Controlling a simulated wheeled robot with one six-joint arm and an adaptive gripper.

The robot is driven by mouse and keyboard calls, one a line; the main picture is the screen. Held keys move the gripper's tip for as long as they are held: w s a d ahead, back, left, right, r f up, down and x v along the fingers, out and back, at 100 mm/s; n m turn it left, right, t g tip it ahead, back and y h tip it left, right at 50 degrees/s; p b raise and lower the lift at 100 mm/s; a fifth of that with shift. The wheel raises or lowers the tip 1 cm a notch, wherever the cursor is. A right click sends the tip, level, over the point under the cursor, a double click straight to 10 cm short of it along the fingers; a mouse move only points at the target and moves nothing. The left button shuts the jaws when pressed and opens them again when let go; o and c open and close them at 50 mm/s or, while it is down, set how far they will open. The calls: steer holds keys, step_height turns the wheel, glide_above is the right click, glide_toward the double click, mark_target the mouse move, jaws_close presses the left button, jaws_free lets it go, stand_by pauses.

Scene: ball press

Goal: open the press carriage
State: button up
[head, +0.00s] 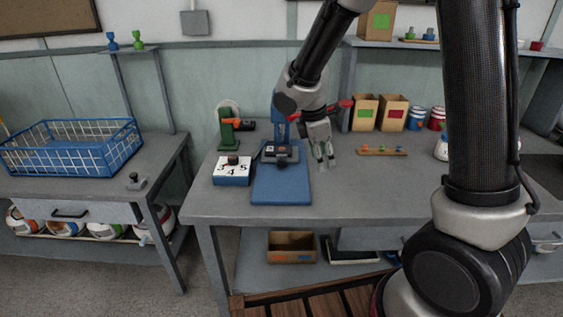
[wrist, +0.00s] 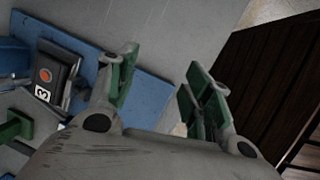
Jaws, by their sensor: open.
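The blue press (head: 280,188) stands on the middle bench, its flat base plate reaching toward the front edge. Its dark carriage (head: 270,154) sits on the plate below the column. In the wrist view the carriage (wrist: 62,62) is at the left, with an orange-red round spot and a label reading 3. A red part, perhaps the press handle (head: 345,103), shows behind my arm. My gripper (head: 326,160) is open and empty, to the right of the carriage and above the bench. In the wrist view its green-padded fingers (wrist: 161,62) are apart with nothing between them. My wrist hides part of the press column.
A white-topped blue box (head: 232,176) with numbers and a dark knob stands left of the press. A green device (head: 226,130) is behind it. A rack with small coloured pegs (head: 381,151) lies to the right. The bench front right of the press is clear.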

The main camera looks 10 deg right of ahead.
mark_target(281, 161)
steer(key=w+a+f+n, duration=0.1)
steer(key=w+n, duration=0.1)
steer(key=w+a+f+n+t, duration=0.1)
steer(key=w+a+n, duration=0.1)
steer(key=n, duration=0.1)
steer(key=w+a+f+n, duration=0.2)
steer(key=shift+w+a+n+y, duration=0.15)
steer(key=shift+n+y, duration=0.15)
steer(key=shift+n, duration=0.1)
steer(key=w+a+r+n+t+y, duration=0.15)
steer(key=w+a+n, duration=0.25)
steer(key=n, duration=0.5)
steer(key=shift+t, duration=0.25)
steer(key=x, duration=0.7)
steer(key=shift+w+a+f, duration=0.15)
steer(key=shift+w+f, duration=0.1)
